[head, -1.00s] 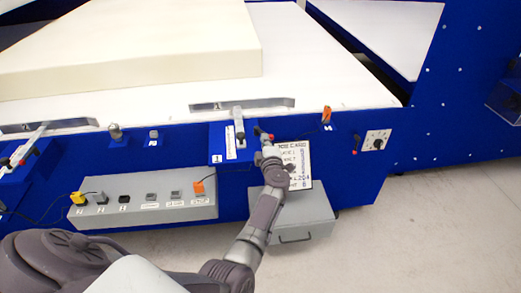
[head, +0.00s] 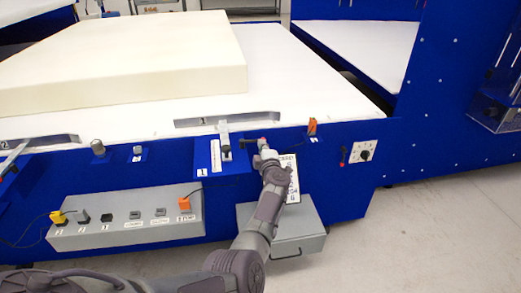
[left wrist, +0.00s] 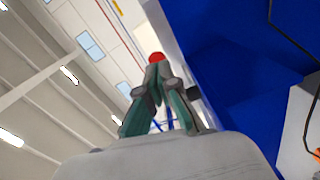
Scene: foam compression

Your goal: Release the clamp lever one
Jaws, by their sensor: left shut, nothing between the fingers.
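Clamp one (head: 224,141) stands on the blue front panel beside a label marked 1. Its lever points to the right and ends in a red knob (head: 261,142). My left gripper (head: 265,149) is shut and empty, with its tips just below the knob. In the left wrist view the shut fingertips (left wrist: 157,71) lie right under the red knob (left wrist: 156,57) and look close to or touching it; I cannot tell which. My right gripper is not in view.
A cream foam block (head: 130,62) lies on the white table (head: 290,70). A grey button box (head: 130,222) is at the lower left, a grey drawer box (head: 290,234) below my arm. An orange switch (head: 312,127) and a rotary dial (head: 364,154) sit to the right.

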